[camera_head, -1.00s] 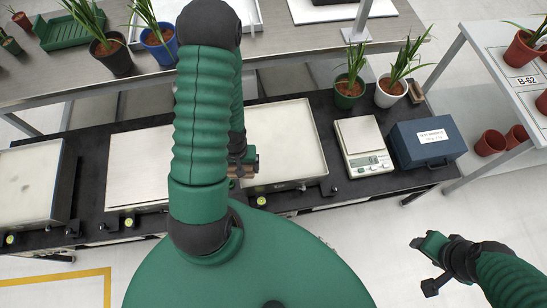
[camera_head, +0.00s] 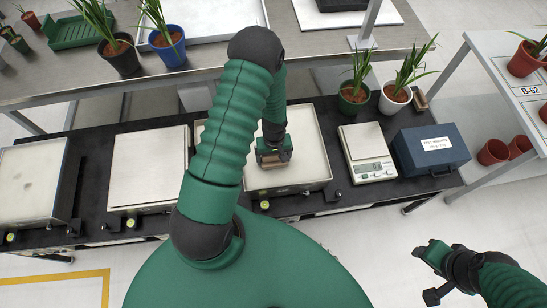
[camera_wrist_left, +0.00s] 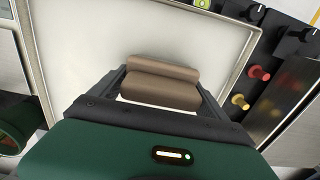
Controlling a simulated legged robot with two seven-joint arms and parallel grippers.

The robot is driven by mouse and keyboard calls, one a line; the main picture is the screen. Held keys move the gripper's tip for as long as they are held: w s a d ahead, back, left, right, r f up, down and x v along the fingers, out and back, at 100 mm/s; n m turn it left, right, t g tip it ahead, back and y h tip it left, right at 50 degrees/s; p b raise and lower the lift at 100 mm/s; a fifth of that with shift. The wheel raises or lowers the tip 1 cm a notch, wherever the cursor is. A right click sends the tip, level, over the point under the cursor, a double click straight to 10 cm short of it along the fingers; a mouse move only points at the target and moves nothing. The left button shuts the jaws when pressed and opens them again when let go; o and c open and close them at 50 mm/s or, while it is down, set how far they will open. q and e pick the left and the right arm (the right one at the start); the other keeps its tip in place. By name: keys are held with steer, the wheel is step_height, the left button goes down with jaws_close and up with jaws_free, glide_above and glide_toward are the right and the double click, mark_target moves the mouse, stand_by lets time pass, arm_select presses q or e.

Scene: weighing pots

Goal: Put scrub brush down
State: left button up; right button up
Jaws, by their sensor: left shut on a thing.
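I cannot tell whether the brush touches the pan. My right gripper (camera_head: 424,273) is empty and open over the floor at the lower right.
A digital scale (camera_head: 368,152) and a blue case (camera_head: 430,148) stand right of the pan. A green pot (camera_head: 353,102) and a white pot (camera_head: 394,98) stand behind them. Two more weighing plates (camera_head: 148,165) (camera_head: 30,183) lie left and look empty.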

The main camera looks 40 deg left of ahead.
arm_select(q)
steer(key=shift+f, duration=0.35)
steer(key=o, duration=1.3)
